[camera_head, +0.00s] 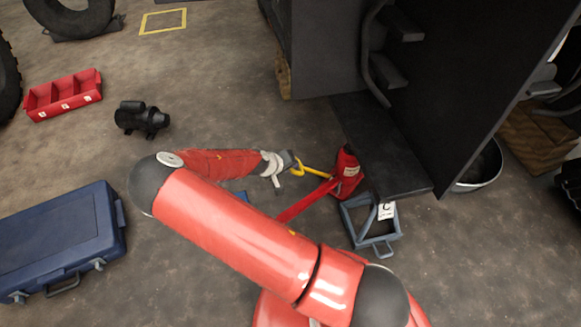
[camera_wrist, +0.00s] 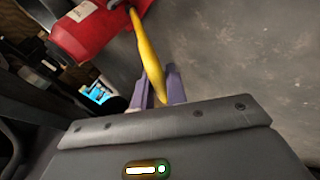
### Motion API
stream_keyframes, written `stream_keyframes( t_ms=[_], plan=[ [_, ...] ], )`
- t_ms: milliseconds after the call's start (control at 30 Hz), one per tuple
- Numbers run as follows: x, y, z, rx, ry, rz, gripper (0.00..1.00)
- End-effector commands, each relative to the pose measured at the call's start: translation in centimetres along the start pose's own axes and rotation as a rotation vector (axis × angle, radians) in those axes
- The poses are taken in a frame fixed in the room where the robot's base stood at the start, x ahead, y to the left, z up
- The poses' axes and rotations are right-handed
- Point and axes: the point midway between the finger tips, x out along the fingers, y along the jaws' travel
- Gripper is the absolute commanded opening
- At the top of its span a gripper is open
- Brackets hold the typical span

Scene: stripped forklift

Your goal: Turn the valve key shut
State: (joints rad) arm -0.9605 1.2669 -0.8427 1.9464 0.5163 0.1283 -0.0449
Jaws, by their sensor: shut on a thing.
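The yellow valve key (camera_head: 316,172) sticks out to the left from the red bottle jack (camera_head: 349,176). In the wrist view the key (camera_wrist: 146,48) runs from the red jack body (camera_wrist: 88,32) down between my gripper's purple-grey fingers. My gripper (camera_wrist: 162,88) is shut on the near end of the key. In the head view my gripper (camera_head: 295,166) is small and sits left of the jack, at the key's left end. Where the key meets the jack shows only small, and its exact turn angle cannot be told.
A red bar (camera_head: 304,202) slopes down-left from the jack, partly behind my arm. A blue-grey metal frame (camera_head: 380,245) stands right of it. The dark forklift body (camera_head: 440,90) rises behind. A blue case (camera_head: 60,240), black motor (camera_head: 140,117) and red bin (camera_head: 64,95) lie left.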

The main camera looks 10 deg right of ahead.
Motion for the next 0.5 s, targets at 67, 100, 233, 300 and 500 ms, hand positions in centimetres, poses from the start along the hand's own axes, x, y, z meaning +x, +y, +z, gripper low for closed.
stream_keyframes(
  t_ms=[67,100,233,300,500],
  plan=[
    [0.07,-0.11,0.17,0.017,0.001,0.007,0.0],
    [0.07,-0.11,0.17,0.023,0.002,0.01,0.0],
    [0.05,-0.11,0.18,0.037,0.004,0.015,0.0],
    [0.04,-0.1,0.18,0.04,0.005,0.016,0.0],
    [0.04,-0.1,0.2,0.042,0.005,0.016,0.0]
  ],
)
